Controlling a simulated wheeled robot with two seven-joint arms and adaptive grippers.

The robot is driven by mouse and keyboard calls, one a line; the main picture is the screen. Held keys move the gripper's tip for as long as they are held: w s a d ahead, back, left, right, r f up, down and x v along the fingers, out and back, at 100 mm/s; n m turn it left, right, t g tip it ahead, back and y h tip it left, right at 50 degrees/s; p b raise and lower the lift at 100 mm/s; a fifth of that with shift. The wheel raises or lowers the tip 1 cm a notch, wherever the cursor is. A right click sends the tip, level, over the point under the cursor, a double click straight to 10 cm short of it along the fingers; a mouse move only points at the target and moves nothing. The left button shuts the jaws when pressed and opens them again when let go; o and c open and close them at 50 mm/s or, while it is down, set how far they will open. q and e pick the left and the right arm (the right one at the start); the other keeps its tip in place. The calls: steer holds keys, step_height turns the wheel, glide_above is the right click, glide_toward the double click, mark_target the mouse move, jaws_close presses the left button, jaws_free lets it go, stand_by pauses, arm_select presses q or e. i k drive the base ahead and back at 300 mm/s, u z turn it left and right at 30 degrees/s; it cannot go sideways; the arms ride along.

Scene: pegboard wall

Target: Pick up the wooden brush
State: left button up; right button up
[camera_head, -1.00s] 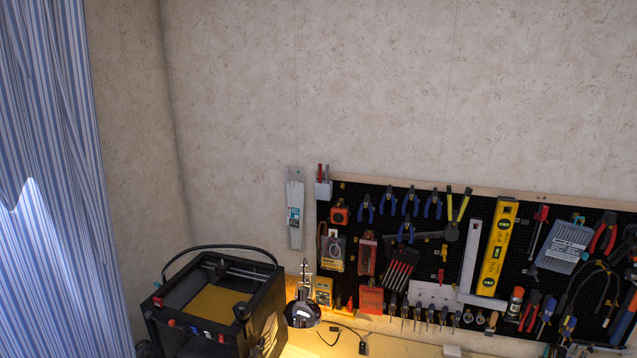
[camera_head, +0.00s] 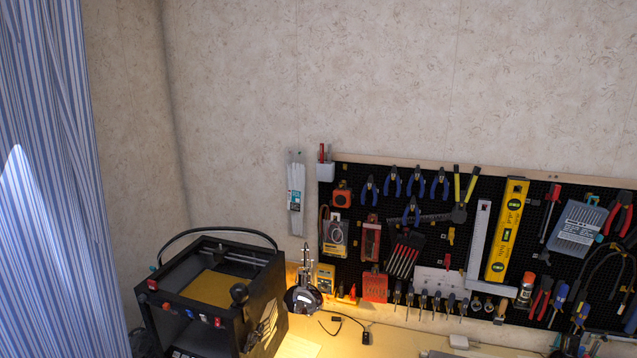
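A small light-wooden item (camera_head: 501,311) hangs at the lower edge of the black pegboard (camera_head: 345,232), right of the row of small tools. It may be the wooden brush, but it is too small to tell for sure. No other brush can be made out. Neither of my grippers nor my arms is in view.
A workbench (camera_head: 395,345) runs below the pegboard, its top only partly in view. A black 3D printer (camera_head: 215,300) stands at its left, with a lit desk lamp (camera_head: 303,298) beside it. A striped curtain (camera_head: 55,200) hangs at the far left.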

mark_target(499, 321)
steer(key=z, duration=1.25)
